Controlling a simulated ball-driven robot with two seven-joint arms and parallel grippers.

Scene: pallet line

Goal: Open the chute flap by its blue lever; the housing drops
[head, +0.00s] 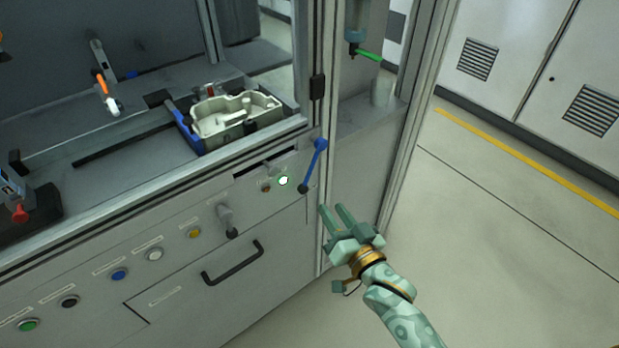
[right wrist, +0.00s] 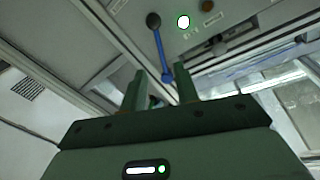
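The blue lever (head: 313,165) is on the right end of the machine's front panel, slanting down-left from its blue pivot to a dark knob. It also shows in the right wrist view (right wrist: 160,50), beyond the fingers. My right gripper (head: 331,207) is open and empty, just below and right of the lever's knob, apart from it. Its two fingers (right wrist: 158,85) stand apart in the right wrist view. I cannot clearly make out the chute flap. My left gripper is not in view.
A lit white-green button (head: 283,181) is left of the lever. A black drawer handle (head: 232,263) and several coloured buttons are farther left. An upright metal frame post (head: 327,120) stands beside the lever. Open floor (head: 500,240) lies to the right.

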